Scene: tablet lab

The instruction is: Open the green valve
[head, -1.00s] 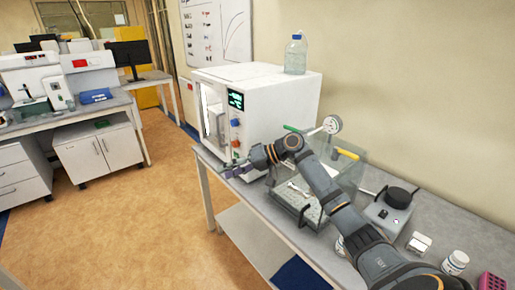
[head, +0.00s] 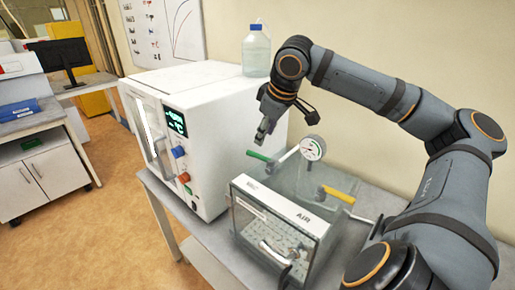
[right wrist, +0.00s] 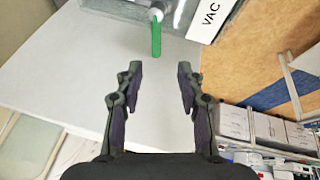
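The green valve handle (head: 259,156) sticks out to the left from a white pipe fitting behind the clear chamber box, beside the white oven. In the right wrist view the green handle (right wrist: 156,38) points toward the camera, ahead of the fingers and between their lines. My right gripper (head: 262,133) is above the green handle and apart from it, pointing down. In the right wrist view its two fingers (right wrist: 160,75) are spread with nothing between them, so it is open. My left gripper is not in view.
A round pressure gauge (head: 313,148) and a yellow handle (head: 339,195) stand by the clear chamber (head: 283,225), labelled VAC and AIR. The white oven (head: 205,115) with a bottle (head: 256,52) on top is close on the left.

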